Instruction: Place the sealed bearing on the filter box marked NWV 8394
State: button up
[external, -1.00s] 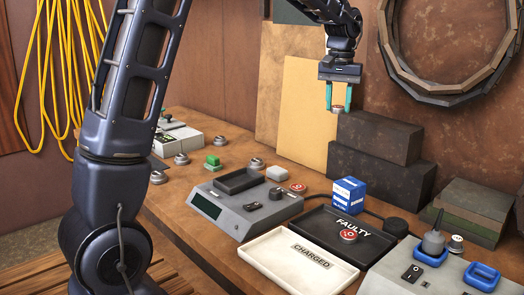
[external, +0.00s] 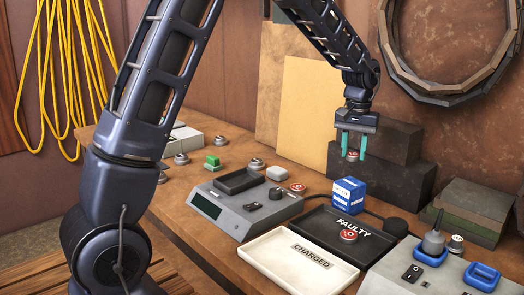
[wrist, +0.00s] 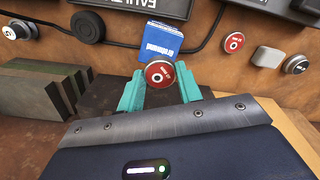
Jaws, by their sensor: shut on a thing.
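My gripper (external: 352,152) is shut on a small round bearing with a red face (external: 352,156), holding it in the air between two teal fingers. In the wrist view the bearing (wrist: 160,73) shows its red face between the fingertips. The blue filter box (external: 349,195) stands on the bench at the back edge of the black tray, below the gripper. It also shows in the wrist view (wrist: 146,57), just beyond the bearing and partly hidden by it. Its printed marking is too small to read.
A black tray marked FAULTY (external: 318,222) holds a red-faced disc (external: 348,235). A white tray marked CHARGED (external: 275,262) lies in front. A grey scale (external: 240,200) is left, dark blocks (external: 382,178) behind. Another red-faced disc (external: 297,187) lies near the scale.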

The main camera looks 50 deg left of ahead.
aim_at(350, 182)
jog(key=shift+f, duration=3.45)
jog(key=o, duration=1)
jog(key=shift+f, duration=0.1)
